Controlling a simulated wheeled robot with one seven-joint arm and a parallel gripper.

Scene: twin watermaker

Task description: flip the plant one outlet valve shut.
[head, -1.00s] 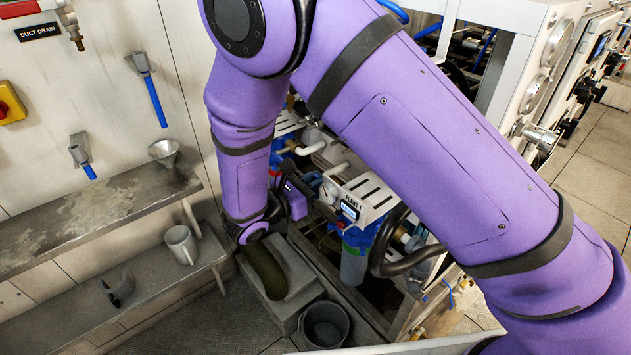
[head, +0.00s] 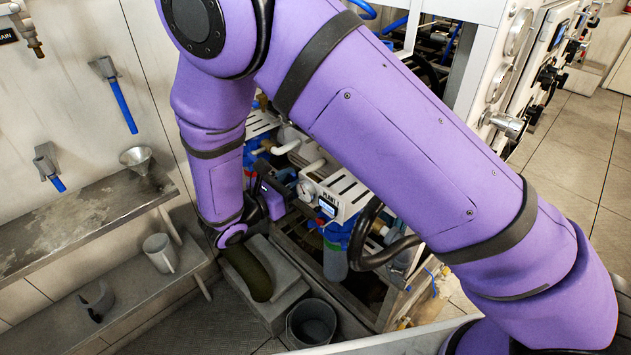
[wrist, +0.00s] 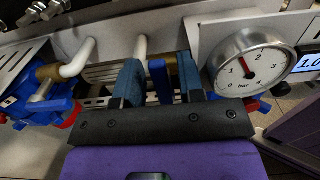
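My gripper (wrist: 158,64) shows in the wrist view with its two blue-grey fingers spread apart. A narrow blue lever (wrist: 161,82) stands between the fingers, with gaps on both sides; it looks like a valve handle. A white pipe elbow (wrist: 141,48) and a brass fitting are just behind, partly hidden by the fingers. In the head view, the unit labelled PLANT 1 (head: 329,201) is right of my purple wrist. Its pressure gauge (wrist: 249,65) is right of the fingers in the wrist view. In the head view my fingertips and the lever cannot be made out clearly.
In the head view, a black hose (head: 372,240) loops right of the unit, a bucket (head: 311,322) stands below, and shelves (head: 90,215) line the left wall.

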